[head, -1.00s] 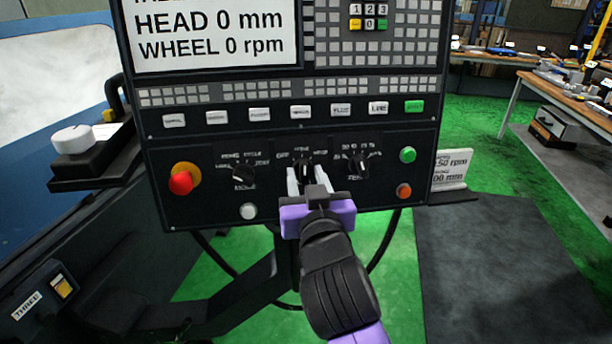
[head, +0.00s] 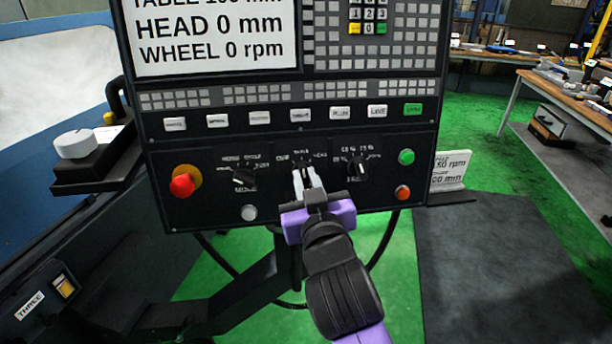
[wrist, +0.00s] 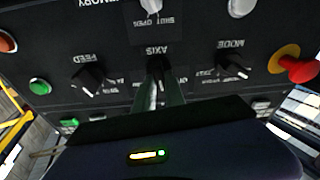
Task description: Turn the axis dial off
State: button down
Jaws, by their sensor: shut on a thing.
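The axis dial (head: 303,166) is the small black middle knob on the lower panel, under small markings around it; it also shows in the wrist view (wrist: 158,68), by the upside-down AXIS label. My gripper (head: 305,176), purple and black with pale fingers, reaches it from below, and the fingers are shut on the knob. In the wrist view the fingers (wrist: 158,84) lie on either side of the knob. The fingers partly hide the dial, so I cannot tell its exact pointing.
The mode dial (head: 244,175) is left of the axis dial and the feed dial (head: 358,168) right. A red emergency button (head: 183,185) sticks out at far left. Green (head: 406,157) and orange (head: 403,192) buttons are at right. The screen (head: 212,38) shows head and wheel readings.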

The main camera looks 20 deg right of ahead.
jog(key=n+p, duration=0.2)
jog(key=n, duration=0.1)
jog(key=n+y+p, duration=0.1)
jog(key=shift+r+n+p, duration=0.25)
jog(key=shift+n+p, duration=0.05)
jog(key=shift+f+n+y+p, duration=0.2)
jog(key=shift+n+y+p, duration=0.1)
jog(key=shift+n+p, duration=1)
jog(key=c, duration=1.4)
grip_release()
